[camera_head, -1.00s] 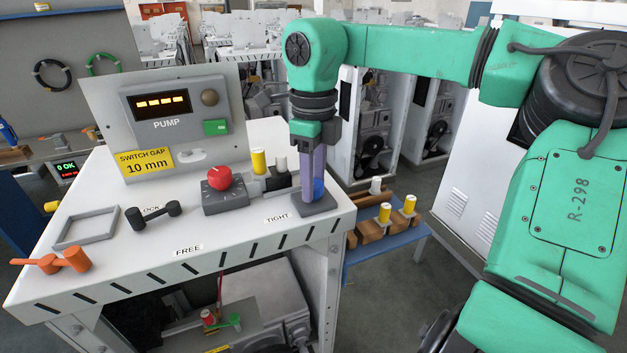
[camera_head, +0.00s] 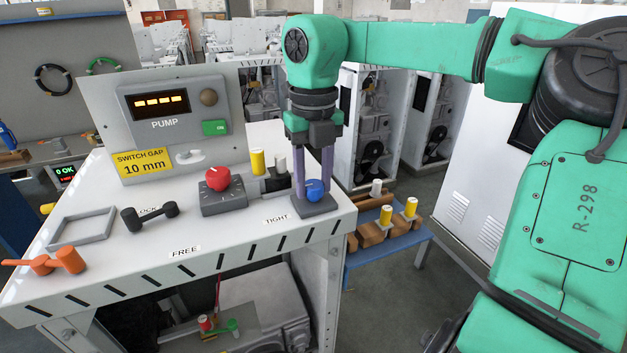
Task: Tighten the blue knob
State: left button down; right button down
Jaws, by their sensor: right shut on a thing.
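The blue knob (camera_head: 314,190) sits on a dark grey square base at the right front corner of the white bench top, near the TIGHT label (camera_head: 277,218). My right gripper (camera_head: 313,184) points straight down over it. Its two purple fingers stand one on each side of the knob and are shut on it. A small light mark shows on the knob's face. My left gripper is not in view.
A red knob (camera_head: 217,179) on a grey box stands to the left, with yellow and white cylinders behind it. A black handle (camera_head: 150,215), a grey frame (camera_head: 82,228) and an orange handle (camera_head: 67,259) lie farther left. The PUMP panel (camera_head: 172,112) stands at the back.

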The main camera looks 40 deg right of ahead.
aim_at(314, 184)
dwell(0.5)
jog(key=shift+c, duration=2.1)
grip_release()
notch_tip(314, 184, up, 14)
jog(key=p, duration=0.1)
jog(key=shift+r, duration=0.25)
